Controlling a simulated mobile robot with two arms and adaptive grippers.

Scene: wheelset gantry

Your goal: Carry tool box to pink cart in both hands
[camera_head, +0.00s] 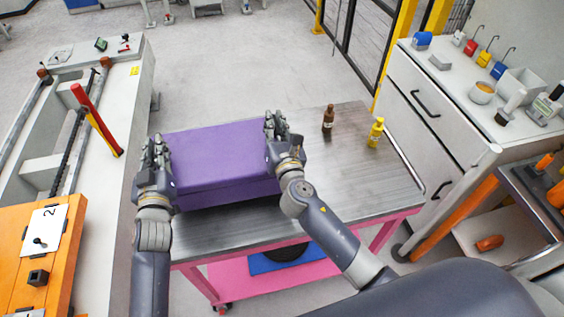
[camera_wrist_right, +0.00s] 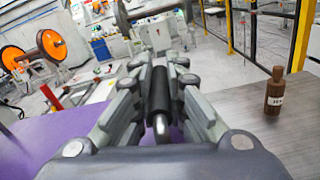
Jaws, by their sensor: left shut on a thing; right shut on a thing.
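The purple tool box (camera_head: 215,165) is over the left part of the grey metal top of the pink cart (camera_head: 350,165). A dark shadow lies under its front edge; I cannot tell whether it rests on the top or hangs just above it. My left gripper (camera_head: 156,152) is shut at the box's left end. My right gripper (camera_head: 277,127) is shut at its right end. In the right wrist view, the fingers of my right gripper (camera_wrist_right: 160,85) close around a dark bar, with the purple box (camera_wrist_right: 40,145) to the left. The left grip itself is mostly hidden.
A brown bottle (camera_head: 328,118) and a yellow bottle (camera_head: 375,132) stand on the cart top, right of the box. A blue item (camera_head: 290,260) lies on the lower shelf. A light grey bench (camera_head: 120,80) is at left, a drawer cabinet (camera_head: 430,110) at right.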

